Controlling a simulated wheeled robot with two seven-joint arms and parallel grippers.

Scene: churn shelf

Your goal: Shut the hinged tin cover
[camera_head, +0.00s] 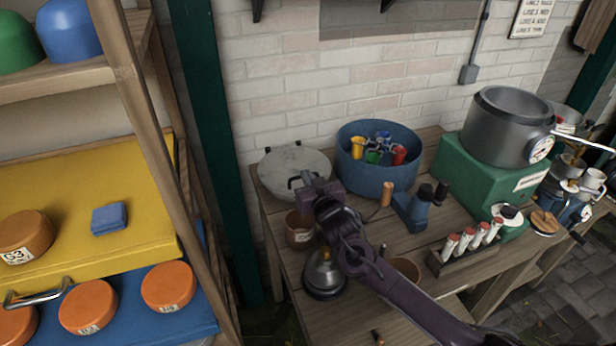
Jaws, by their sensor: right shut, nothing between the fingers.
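A round, pale grey metal cover (288,162) with a dark handle near its front edge shows at the back left of the wooden table. It looks roughly level; its hinge and the tin beneath are hard to make out. My right gripper (308,182) is shut and empty at the cover's front right edge, beside the handle. I cannot tell whether it touches the cover. My purple right arm reaches in from the lower right and hides part of the table. My left gripper is not in view.
A blue tub (374,178) with coloured pieces stands just right of the cover. A brown labelled pot (299,236) and a grey cone-shaped item (324,272) stand in front. A green box (470,178) bears a large grey pot (500,130). A wooden shelf post (140,110) rises at left.

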